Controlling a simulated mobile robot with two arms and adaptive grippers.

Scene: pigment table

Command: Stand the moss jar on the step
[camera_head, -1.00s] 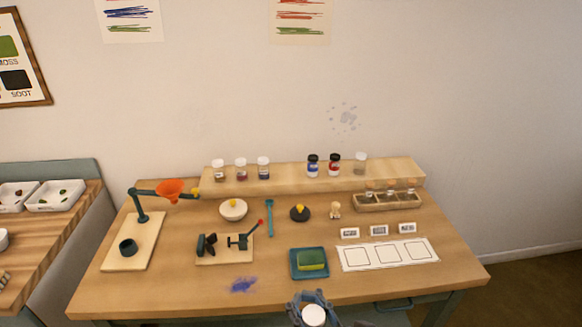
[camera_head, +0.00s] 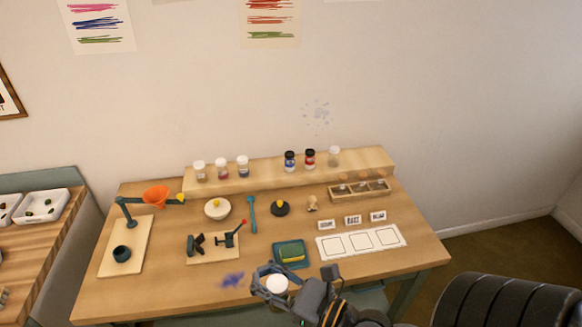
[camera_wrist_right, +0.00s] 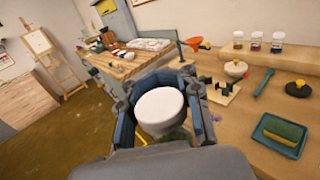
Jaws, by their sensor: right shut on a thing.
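My right gripper (camera_head: 273,284) is at the front edge of the table, below the sponge tray in the head view. It is shut on a jar with a white lid (camera_head: 277,285). In the right wrist view the lid (camera_wrist_right: 160,107) fills the space between the fingers, with a little green-yellow showing below it; most of the jar's body is hidden. The step (camera_head: 265,173) is a long raised wooden ledge at the back of the table. Several jars stand on it, in a left group and a right group, with a gap between them. My left gripper is not in view.
A teal tray with a green sponge (camera_head: 292,255) lies just beyond my right gripper. A white three-square card (camera_head: 361,241), small label cards and a wooden rack (camera_head: 360,189) are on the right. A lidded bowl (camera_head: 217,209) and a funnel stand (camera_head: 123,214) are on the left.

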